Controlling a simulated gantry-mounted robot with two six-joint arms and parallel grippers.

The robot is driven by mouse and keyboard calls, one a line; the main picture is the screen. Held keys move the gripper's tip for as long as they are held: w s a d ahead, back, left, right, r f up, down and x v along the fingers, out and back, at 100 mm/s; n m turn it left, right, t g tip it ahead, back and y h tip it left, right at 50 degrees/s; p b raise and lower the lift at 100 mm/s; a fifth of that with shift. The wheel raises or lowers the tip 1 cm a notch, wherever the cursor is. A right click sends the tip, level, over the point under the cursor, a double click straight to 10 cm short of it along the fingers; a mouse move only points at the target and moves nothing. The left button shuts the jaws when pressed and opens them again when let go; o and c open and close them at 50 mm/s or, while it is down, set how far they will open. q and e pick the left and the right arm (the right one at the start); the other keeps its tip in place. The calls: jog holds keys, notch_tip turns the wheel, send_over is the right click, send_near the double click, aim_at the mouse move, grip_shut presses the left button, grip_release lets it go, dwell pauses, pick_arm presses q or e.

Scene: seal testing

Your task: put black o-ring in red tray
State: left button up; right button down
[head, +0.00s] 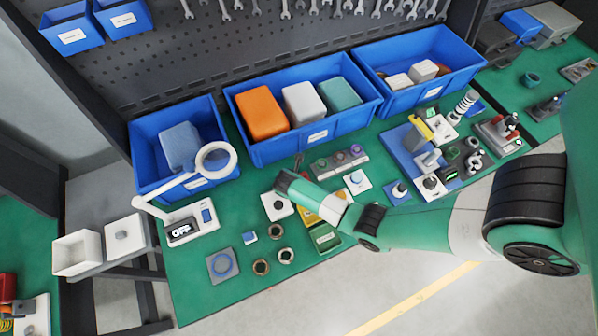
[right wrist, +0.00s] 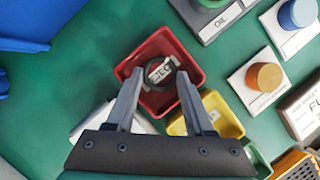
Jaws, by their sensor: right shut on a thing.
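The red tray (right wrist: 191,58) is in the right wrist view, with a label on its floor. In the head view my right arm mostly hides it. The black o-ring (right wrist: 151,82) is between the fingertips of my right gripper (right wrist: 160,76), which is shut on it. The ring appears over the tray's opening, with the label showing through it. I cannot tell how high it is above the tray floor. In the head view my right gripper (head: 298,163) is small, at the end of the arm from the right. My left gripper is not in view.
A yellow tray (right wrist: 228,118) and a green tray (head: 325,237) stand beside the red one. Blocks with coloured knobs (head: 357,181) are to the right. Several metal rings (head: 262,267) lie at the front. Blue bins (head: 303,140) line the back.

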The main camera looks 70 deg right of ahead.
jog(key=shift+f, duration=0.15)
jog(key=c, duration=0.5)
grip_release()
jog(key=shift+c, duration=0.2)
jog(key=shift+r, duration=0.45)
jog(key=p+v, duration=0.4)
jog(key=v, duration=0.7)
jog(key=shift+a+r, duration=0.15)
jog(key=shift+a, duration=0.1)
jog(key=shift+w, duration=0.1)
